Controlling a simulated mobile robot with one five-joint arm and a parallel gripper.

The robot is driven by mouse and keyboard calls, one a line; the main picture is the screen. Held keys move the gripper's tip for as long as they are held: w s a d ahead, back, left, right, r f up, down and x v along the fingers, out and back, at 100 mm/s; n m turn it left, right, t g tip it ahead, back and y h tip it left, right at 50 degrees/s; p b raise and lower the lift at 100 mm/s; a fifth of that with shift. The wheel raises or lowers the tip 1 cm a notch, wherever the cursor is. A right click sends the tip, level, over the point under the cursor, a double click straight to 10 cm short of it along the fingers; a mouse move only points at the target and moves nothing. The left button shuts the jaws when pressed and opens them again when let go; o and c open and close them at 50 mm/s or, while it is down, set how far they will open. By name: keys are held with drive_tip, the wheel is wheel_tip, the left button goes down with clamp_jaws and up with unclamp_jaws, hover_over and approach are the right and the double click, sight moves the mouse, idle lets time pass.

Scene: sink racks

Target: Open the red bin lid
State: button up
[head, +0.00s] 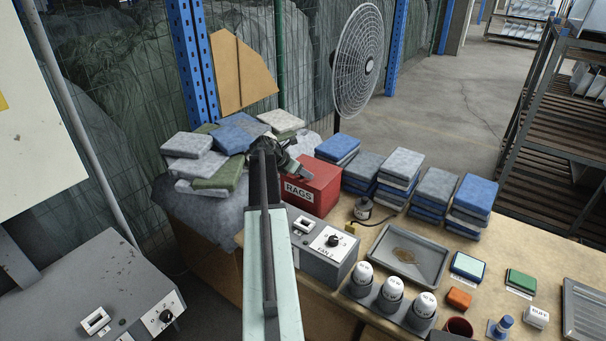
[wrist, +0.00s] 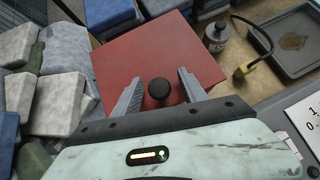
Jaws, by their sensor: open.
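The red bin (head: 318,190) with a RAGS label stands on the table's left end in the head view, beside the folded cloths. In the wrist view its red lid (wrist: 135,58) lies flat and looks closed. A round black knob (wrist: 159,89) sits on the lid. My gripper (head: 297,170) is at the bin's lid in the head view. In the wrist view my gripper (wrist: 160,80) is open, with one grey finger on each side of the knob and a gap to it. I cannot tell how high the fingertips are above the lid.
Folded cloths (head: 225,140) are heaped left of the bin, and stacks of folded cloths (head: 400,168) stand to its right. A grey control box (head: 322,250) stands in front. A small bottle (head: 362,208) and a metal tray (head: 408,257) are to the right.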

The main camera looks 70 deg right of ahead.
clamp_jaws()
drive_tip(key=shift+a, duration=0.1)
idle(1.1)
